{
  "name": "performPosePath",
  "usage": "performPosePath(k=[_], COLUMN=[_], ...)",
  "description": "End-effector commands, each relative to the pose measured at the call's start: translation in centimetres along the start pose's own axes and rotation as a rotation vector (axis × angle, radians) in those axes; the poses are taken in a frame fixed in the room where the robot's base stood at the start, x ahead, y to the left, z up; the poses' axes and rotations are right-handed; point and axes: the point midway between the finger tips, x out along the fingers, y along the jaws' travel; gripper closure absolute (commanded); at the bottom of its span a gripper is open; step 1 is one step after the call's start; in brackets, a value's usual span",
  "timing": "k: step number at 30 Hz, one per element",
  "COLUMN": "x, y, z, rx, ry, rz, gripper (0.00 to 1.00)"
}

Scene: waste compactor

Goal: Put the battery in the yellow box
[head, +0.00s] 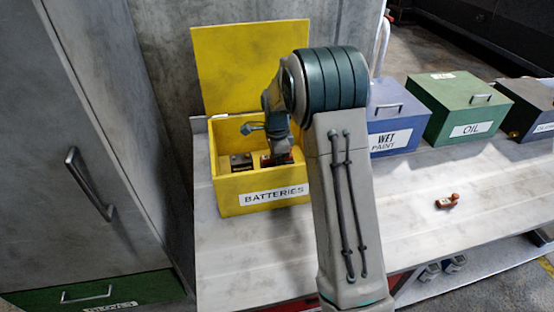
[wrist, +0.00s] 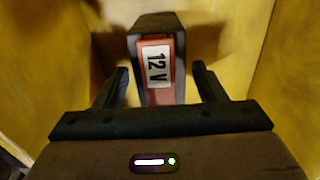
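The yellow box (head: 228,192), labelled BATTERIES, stands on the counter with its lid (head: 250,66) raised. My gripper (head: 278,158) is down inside the box, at its right part. In the wrist view, a black and red battery (wrist: 160,98) with a white "12 V" label lies between the two fingers of my gripper (wrist: 162,82). The fingers are open, with a narrow gap on each side of the battery. The box's yellow walls surround it. Its underside is hidden, so I cannot tell for sure that it touches the box floor.
Another dark battery-like block (head: 241,161) sits in the box's left part. To the right stand a blue WET PAINT box (head: 396,118), a green OIL box (head: 455,105) and a dark box (head: 530,108), all closed. A small orange-brown object (head: 447,201) lies on the counter.

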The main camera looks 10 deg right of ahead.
Motion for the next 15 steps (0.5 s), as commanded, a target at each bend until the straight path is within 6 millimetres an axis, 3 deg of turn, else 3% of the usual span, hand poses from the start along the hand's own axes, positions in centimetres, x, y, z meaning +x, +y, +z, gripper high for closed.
performPosePath(k=[11,15], x=[-0.6,-2.6], y=[0.0,-0.1], z=[0.0,0.0], rx=[0.000,0.000], ry=[0.000,0.000], rz=[-0.001,-0.005], gripper=[0.35,0.35])
